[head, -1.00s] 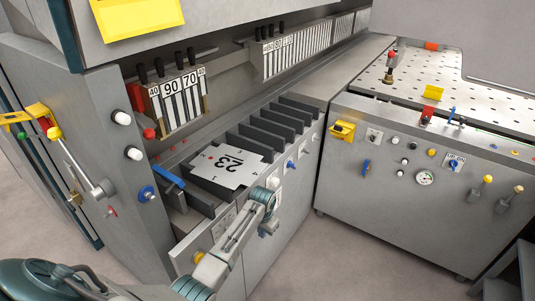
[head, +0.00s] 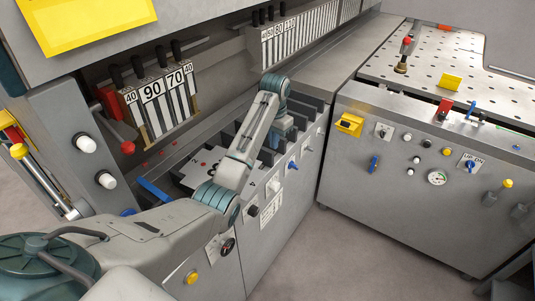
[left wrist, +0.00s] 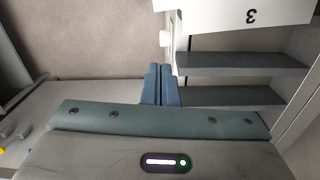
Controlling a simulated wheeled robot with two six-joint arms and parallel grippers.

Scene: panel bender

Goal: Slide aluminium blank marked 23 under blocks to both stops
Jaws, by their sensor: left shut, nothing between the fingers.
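The aluminium blank (head: 203,165), a pale flat plate, lies on the dark supports of the bender's front table. My left arm covers most of it in the head view, including its number. In the left wrist view its edge and a digit 3 (left wrist: 250,16) show at the top right. The blocks (head: 160,98), marked 40, 90, 70 and 40, hang behind and above the blank. My left gripper (head: 283,135) is at the right part of the table, beyond the blank. In the left wrist view its blue fingers (left wrist: 161,70) are shut and empty, just short of the blank's edge. My right gripper is out of view.
Dark upright dividers (head: 317,108) stand along the table to the right. More block segments (head: 300,38) hang further back. A perforated table (head: 440,70) with a control panel stands at the right. A blue lever (head: 153,190) sits left of the blank.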

